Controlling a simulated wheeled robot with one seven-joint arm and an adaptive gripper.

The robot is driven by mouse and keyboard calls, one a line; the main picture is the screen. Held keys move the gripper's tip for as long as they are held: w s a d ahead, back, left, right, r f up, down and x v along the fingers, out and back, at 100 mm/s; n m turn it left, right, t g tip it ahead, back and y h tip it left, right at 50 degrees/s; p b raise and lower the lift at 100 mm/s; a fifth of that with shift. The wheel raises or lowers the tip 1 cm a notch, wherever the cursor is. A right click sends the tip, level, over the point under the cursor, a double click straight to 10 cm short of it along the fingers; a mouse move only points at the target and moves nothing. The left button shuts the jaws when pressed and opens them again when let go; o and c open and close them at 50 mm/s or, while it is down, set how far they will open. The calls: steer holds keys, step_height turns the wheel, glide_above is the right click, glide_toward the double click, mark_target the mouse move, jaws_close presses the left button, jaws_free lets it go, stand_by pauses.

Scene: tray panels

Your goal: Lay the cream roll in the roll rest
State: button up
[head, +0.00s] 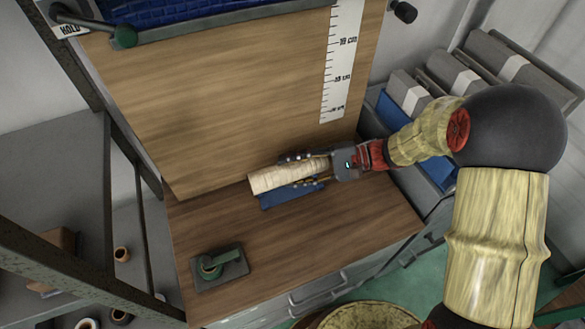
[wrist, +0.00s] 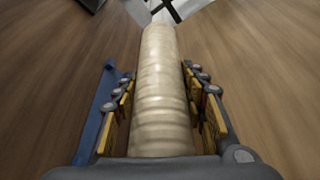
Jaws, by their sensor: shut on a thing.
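The cream roll (head: 280,177) lies lengthwise between the fingers of my gripper (head: 312,164), over the wooden worktop near the back panel. In the wrist view the roll (wrist: 164,85) runs away from the palm, with the yellow-padded fingers of my gripper (wrist: 160,98) shut on both sides of it. A blue piece (head: 291,194), which looks like the roll rest, shows below and in front of the roll. Its blue edge (wrist: 95,115) shows left of the fingers in the wrist view. The roll and gripper hide the rest of it; I cannot tell whether the roll touches it.
A dark plate with a green handle (head: 220,265) sits at the worktop's front left. The upright wooden panel (head: 230,100) with a ruler strip (head: 342,60) stands close behind the roll. Grey boxes (head: 455,75) stand at right. The worktop (head: 330,235) is clear in front.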

mark_target(291, 166)
steer(key=shift+f+b, duration=1.75)
steer(key=shift+f, duration=1.2)
steer(key=shift+f, duration=0.15)
steer(key=shift+s+f+b, duration=0.35)
steer(key=shift+f+b, duration=0.05)
steer(key=shift+f, duration=0.4)
steer(key=o, duration=1.6)
steer(key=r, duration=0.9)
steer(key=shift+w+r, duration=0.2)
steer(key=shift+r, duration=0.75)
